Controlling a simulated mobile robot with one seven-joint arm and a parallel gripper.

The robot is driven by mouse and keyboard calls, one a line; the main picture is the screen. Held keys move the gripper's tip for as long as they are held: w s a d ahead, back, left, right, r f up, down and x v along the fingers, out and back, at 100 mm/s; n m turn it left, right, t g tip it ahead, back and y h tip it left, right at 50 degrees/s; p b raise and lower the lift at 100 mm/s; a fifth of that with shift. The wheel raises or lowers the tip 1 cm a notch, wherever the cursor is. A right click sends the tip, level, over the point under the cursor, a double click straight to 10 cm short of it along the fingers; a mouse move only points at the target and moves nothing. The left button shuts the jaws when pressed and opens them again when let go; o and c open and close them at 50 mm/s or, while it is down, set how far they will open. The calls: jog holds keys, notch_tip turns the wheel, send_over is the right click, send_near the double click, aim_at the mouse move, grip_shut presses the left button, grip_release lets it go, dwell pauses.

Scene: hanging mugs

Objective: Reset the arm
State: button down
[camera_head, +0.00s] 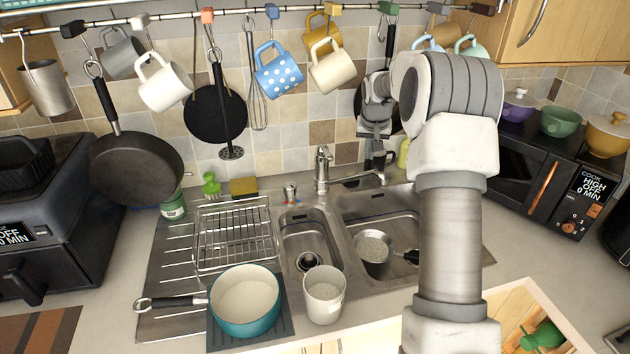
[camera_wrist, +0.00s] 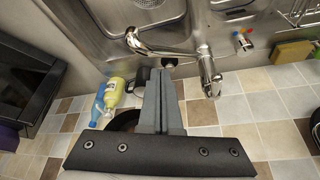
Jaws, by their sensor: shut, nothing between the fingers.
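My gripper (camera_head: 377,152) hangs in front of the tiled wall, right of the tap, with its fingers pointing down. In the wrist view its two grey fingers (camera_wrist: 161,80) lie together with nothing between them. My arm rises on the right and bends over towards the wall. Several mugs hang from the rail, among them a white mug (camera_head: 165,83), a blue polka-dot mug (camera_head: 279,72), a cream mug (camera_head: 333,70) and a yellow mug (camera_head: 321,36). The gripper is apart from these mugs.
The tap (camera_head: 322,170) stands close to the left of the gripper and shows in the wrist view (camera_wrist: 208,70). A yellow bottle (camera_wrist: 114,92) and a blue bottle (camera_wrist: 99,105) stand near the fingers. A microwave (camera_head: 540,178) is right; a teal pot (camera_head: 246,305) is in front.

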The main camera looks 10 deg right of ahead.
jog(key=s+a+r+n, duration=0.1)
jog(key=s+a+r, duration=0.5)
jog(key=s+r, duration=0.15)
jog(key=s+a+r+n, duration=0.1)
jog(key=s+a+r, duration=0.55)
jog(key=s, duration=0.25)
jog(key=s+a+f+n+y, duration=0.1)
jog(key=s+a, duration=0.2)
jog(key=s, duration=0.9)
jog(key=s+a+f+n+t, duration=0.1)
jog(key=s+a, duration=0.2)
jog(key=s, duration=0.9)
jog(key=shift+s+a+y+b, duration=0.3)
jog(key=shift+a+y, duration=0.1)
jog(key=shift+f, duration=0.15)
